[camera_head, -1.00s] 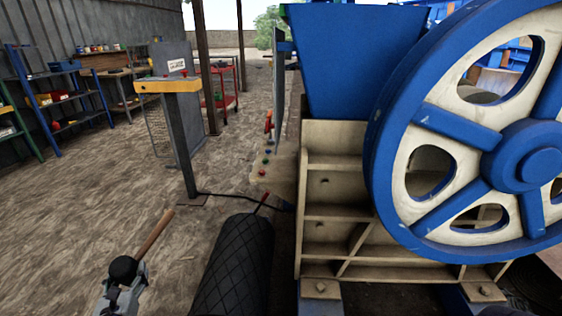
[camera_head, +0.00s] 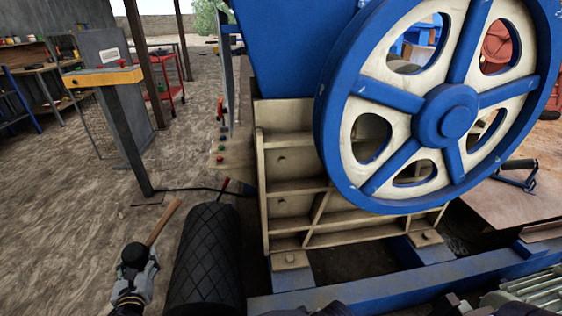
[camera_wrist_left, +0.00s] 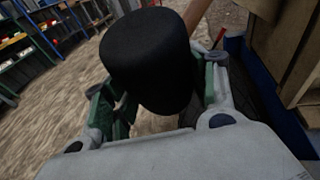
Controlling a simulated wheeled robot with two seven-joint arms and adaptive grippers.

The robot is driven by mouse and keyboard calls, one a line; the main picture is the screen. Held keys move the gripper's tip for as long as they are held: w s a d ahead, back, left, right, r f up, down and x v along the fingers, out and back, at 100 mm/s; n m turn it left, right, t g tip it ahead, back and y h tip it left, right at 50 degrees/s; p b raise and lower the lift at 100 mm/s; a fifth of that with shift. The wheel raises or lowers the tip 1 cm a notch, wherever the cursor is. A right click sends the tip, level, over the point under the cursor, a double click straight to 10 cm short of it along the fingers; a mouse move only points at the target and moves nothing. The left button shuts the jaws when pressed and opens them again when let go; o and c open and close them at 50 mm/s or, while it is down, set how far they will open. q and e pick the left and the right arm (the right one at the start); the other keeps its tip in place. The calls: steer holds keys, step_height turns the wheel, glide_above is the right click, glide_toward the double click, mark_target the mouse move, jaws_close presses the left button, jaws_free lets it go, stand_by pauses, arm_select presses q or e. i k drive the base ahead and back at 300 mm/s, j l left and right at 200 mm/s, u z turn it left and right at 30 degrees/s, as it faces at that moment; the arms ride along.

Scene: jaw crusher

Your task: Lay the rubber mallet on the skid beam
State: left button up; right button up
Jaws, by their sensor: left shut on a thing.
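The rubber mallet has a black head (camera_head: 134,255) and a wooden handle (camera_head: 163,222) that points up and to the right in the head view. My left gripper (camera_head: 138,275) is shut on the mallet near its head, above the ground left of the black roller. In the left wrist view the black head (camera_wrist_left: 150,60) sits between the fingers (camera_wrist_left: 160,105), with part of the handle (camera_wrist_left: 197,15) behind it. The blue skid beam (camera_head: 400,289) runs along the lower right of the head view, under the crusher; its visible top is bare. My right gripper is not in view.
A black diamond-patterned roller (camera_head: 206,260) lies between the mallet and the crusher frame (camera_head: 285,160). The big blue and cream flywheel (camera_head: 447,115) stands above the beam. A control post (camera_head: 125,140) stands at the left. A finned grey machine part (camera_head: 530,293) is at the lower right.

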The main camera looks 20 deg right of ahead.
mark_target(357, 290)
steer(key=j+z, duration=0.1)
steer(key=z, duration=0.3)
steer(key=k+j+z, duration=0.1)
steer(key=z, duration=0.3)
steer(key=k+z, duration=0.15)
steer(key=z, duration=0.25)
